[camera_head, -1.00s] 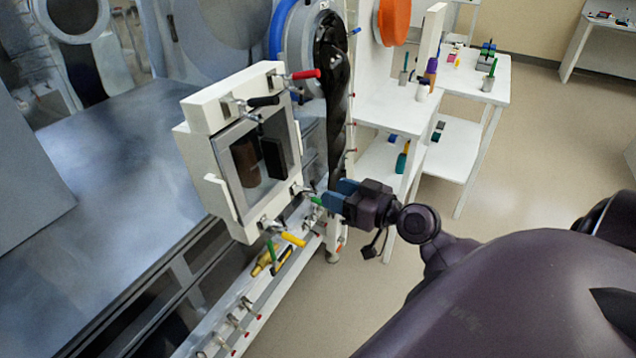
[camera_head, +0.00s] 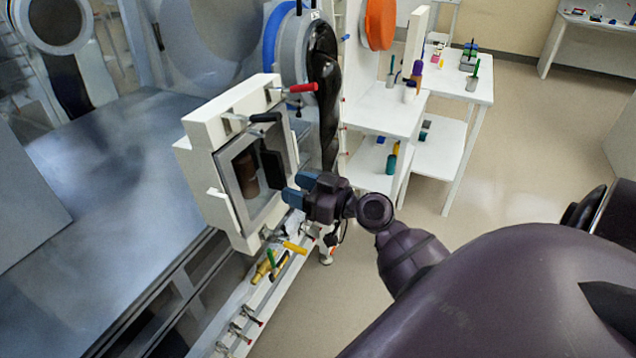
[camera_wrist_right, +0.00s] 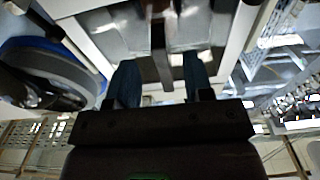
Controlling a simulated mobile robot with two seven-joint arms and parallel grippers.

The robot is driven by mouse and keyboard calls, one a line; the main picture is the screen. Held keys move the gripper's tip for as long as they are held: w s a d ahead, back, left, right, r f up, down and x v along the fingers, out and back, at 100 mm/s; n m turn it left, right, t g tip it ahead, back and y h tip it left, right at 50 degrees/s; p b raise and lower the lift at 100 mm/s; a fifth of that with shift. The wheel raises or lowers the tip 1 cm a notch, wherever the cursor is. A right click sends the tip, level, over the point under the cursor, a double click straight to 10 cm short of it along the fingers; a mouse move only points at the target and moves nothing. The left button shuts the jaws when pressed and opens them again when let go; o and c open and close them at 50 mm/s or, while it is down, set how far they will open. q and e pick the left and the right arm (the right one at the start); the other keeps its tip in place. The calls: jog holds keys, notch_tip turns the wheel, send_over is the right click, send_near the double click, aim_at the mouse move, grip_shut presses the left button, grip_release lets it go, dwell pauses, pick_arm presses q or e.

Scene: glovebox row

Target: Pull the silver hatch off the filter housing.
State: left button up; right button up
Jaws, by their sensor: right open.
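The silver hatch (camera_head: 228,188) is a framed window set in the front of the cream filter housing (camera_head: 207,128). A black upright handle (camera_head: 272,167) stands out from it, and a dark bar (camera_wrist_right: 160,55) shows in the right wrist view. My right gripper (camera_head: 291,188) is open, with its blue fingers just right of the hatch and close to the handle. In the right wrist view the fingers (camera_wrist_right: 160,75) lie apart on either side of the bar; whether they touch it I cannot tell. My left gripper is not in view.
A black glove (camera_head: 325,85) hangs from a port behind. White shelves (camera_head: 385,118) stand at the right. The floor in front is clear.

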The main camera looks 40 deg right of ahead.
aim_at(286, 184)
jog(key=shift+p+x, duration=0.4)
jog(key=shift+x, duration=1.55)
grip_shut()
